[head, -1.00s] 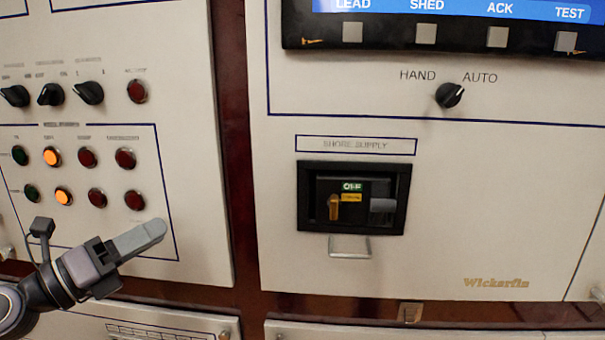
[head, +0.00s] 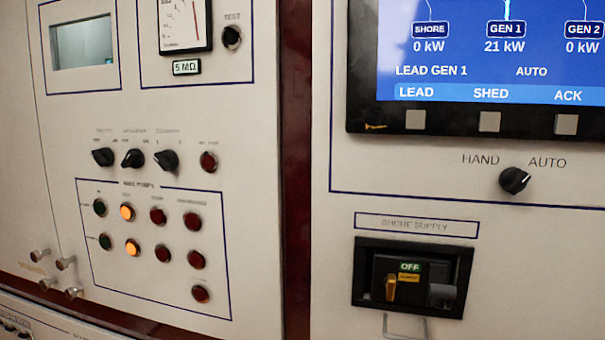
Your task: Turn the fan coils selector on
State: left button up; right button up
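No selector labelled fan coils can be read in the head view. Three black rotary selectors sit in a row on the left panel: a left one (head: 103,157), a middle one (head: 133,158) and a right one (head: 166,160). The small labels above them are too blurred to read. Another black selector (head: 514,180), marked HAND and AUTO, sits on the right panel, its white mark pointing up and right toward AUTO. Neither of my grippers is in view.
The shore supply breaker (head: 411,279) sits recessed at the lower right and reads OFF. Red, green and lit orange lamps fill a framed block (head: 154,249) below the selectors. A display (head: 487,50) is at the top right. Small metal knobs (head: 66,263) stick out at the lower left.

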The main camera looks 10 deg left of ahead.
aim_at(103, 157)
jog(key=u, duration=1.35)
